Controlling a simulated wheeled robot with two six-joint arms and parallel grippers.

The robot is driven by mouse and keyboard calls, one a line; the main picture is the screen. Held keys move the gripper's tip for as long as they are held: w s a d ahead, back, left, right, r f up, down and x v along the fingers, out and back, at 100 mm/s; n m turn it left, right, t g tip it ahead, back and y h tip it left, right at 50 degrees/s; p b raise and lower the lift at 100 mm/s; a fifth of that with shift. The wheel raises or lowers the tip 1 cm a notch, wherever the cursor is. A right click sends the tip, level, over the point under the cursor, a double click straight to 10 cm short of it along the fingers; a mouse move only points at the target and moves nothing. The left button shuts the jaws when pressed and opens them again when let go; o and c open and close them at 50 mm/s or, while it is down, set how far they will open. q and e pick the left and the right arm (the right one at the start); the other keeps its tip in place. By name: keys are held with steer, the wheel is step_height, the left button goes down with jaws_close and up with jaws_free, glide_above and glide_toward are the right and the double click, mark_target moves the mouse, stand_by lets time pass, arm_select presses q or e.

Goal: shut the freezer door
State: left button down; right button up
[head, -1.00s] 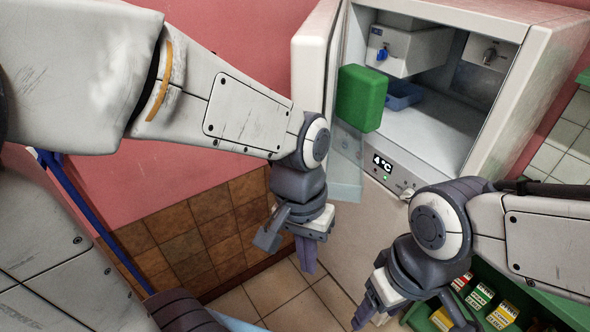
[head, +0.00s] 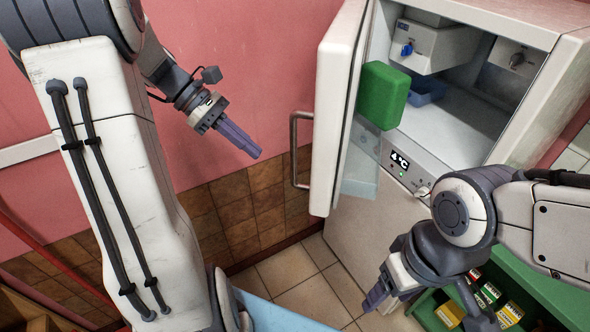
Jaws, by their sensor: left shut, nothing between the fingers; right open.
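The white freezer door (head: 333,120) stands open at the left of the freezer cabinet (head: 563,62), swung out toward me. Its metal bar handle (head: 294,150) is on the door's outer face, on the left. A green box (head: 384,95) and a clear bin (head: 361,165) are on the door's inner side. My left gripper (head: 246,147) is shut and empty, to the left of the handle and apart from it, in front of the pink wall. My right gripper (head: 420,312) is open and empty, low in front of the cabinet, below the door.
Inside the freezer are a dispenser unit with a blue knob (head: 407,49) and a blue tray (head: 428,90). A lit panel (head: 401,161) sits on the lower front edge. A green shelf (head: 535,292) with small boxes stands at the lower right. Floor tiles show below the door.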

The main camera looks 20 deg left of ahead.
mark_target(296, 173)
arm_select(q)
steer(key=p+x, duration=0.1)
steer(key=x, duration=0.2)
steer(key=d+r+p+x, duration=0.1)
steer(key=x, duration=0.6)
steer(key=shift+d+r+p, duration=0.35)
steer(key=shift+p, duration=0.05)
steer(key=shift+w+d+f, duration=0.1)
steer(key=shift+d, duration=0.25)
